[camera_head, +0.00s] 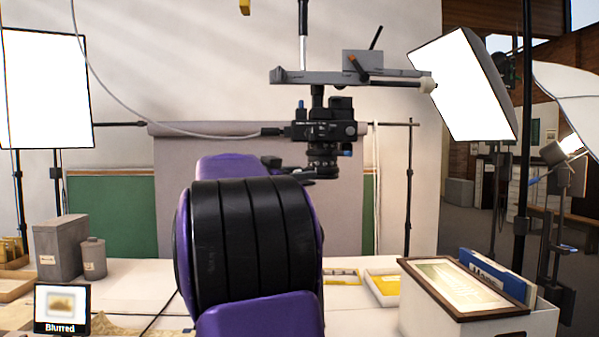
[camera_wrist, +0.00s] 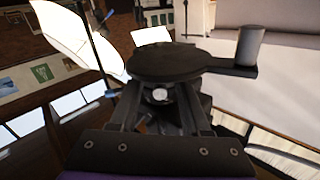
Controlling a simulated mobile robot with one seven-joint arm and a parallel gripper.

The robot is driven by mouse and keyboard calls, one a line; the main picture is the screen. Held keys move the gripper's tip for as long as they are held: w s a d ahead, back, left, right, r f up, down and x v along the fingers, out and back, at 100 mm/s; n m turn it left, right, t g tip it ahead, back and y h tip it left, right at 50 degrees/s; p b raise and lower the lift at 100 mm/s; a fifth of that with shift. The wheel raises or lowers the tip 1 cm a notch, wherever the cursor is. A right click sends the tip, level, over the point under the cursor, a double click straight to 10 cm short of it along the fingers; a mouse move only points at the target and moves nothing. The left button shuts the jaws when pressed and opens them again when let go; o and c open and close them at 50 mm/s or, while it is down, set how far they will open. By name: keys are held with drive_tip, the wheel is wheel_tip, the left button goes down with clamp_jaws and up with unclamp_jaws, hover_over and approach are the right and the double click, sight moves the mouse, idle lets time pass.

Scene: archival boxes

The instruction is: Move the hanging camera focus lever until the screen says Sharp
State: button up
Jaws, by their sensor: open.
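The hanging camera (camera_head: 322,130) is black and hangs lens down from a grey overhead arm. The focus lever (camera_wrist: 233,68) shows in the wrist view as a dark bar from a round disc, with a grey cylindrical knob (camera_wrist: 250,46) at its end. My gripper (camera_wrist: 161,97) is open; its fingers point towards the disc, left of the knob, and the knob is not between them. Contact with the disc cannot be told. In the head view my purple and black arm hides most of the gripper. The small screen (camera_head: 62,304) reads "Blurred".
Softbox lights stand at left (camera_head: 45,90) and right (camera_head: 465,85). A cable loops to the camera from the left. On the table are a grey box (camera_head: 60,250), a small canister (camera_head: 93,260) and a white bin (camera_head: 480,318) with a framed picture and a blue folder.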

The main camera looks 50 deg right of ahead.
drive_tip(key=shift+c, duration=0.3)
clamp_jaws()
idle(1.2)
